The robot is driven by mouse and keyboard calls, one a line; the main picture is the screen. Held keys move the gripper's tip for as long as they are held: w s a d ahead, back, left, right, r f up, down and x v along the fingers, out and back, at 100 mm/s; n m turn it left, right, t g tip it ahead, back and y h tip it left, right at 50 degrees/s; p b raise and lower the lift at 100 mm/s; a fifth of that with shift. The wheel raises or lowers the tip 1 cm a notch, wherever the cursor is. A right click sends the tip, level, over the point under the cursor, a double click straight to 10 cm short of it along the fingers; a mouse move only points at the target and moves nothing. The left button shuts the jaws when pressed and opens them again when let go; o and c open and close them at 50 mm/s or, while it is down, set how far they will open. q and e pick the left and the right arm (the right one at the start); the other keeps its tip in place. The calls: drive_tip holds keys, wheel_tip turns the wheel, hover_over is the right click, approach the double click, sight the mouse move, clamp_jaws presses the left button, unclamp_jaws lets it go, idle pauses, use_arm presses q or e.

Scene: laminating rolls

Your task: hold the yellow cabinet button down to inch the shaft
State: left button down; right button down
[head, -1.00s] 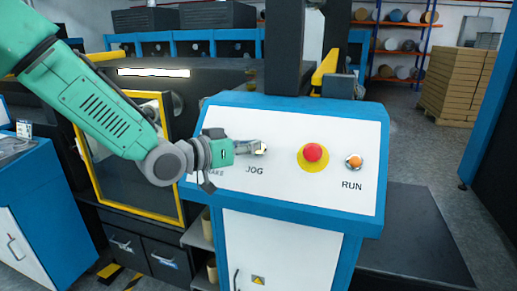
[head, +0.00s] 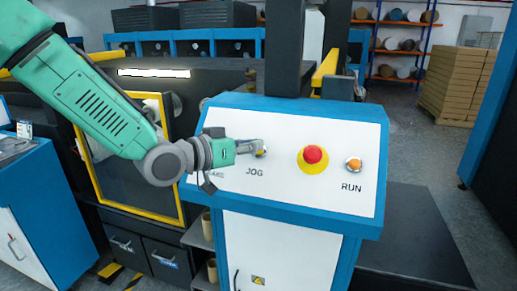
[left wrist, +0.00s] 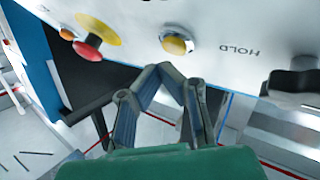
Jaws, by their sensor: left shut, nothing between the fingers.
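The yellow button (head: 262,152) sits on the sloped white panel of the blue cabinet (head: 300,103), above the label JOG. My left gripper (head: 258,146) is shut and empty, with its fingertips at the button and partly covering it in the head view. In the left wrist view the yellow button (left wrist: 175,44) shows in its metal ring, just beyond the tips of my left gripper (left wrist: 165,72). I cannot tell whether the tips touch it or whether it is pressed in. My right gripper is not in view.
A red mushroom button (head: 313,154) on a yellow disc and an orange RUN button (head: 354,163) are to the right on the panel. A black knob (left wrist: 290,82) shows in the left wrist view. A yellow-framed machine window (head: 180,205) is left of the cabinet.

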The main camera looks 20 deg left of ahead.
use_arm(q)
drive_tip(key=shift+s, duration=0.1)
drive_tip(key=s+r+p, duration=0.2)
drive_tip(key=s+r, duration=0.1)
drive_tip(key=shift+s+r+p, duration=0.2)
drive_tip(key=shift+r+p, duration=0.05)
drive_tip(key=shift+p, duration=0.05)
idle(1.0)
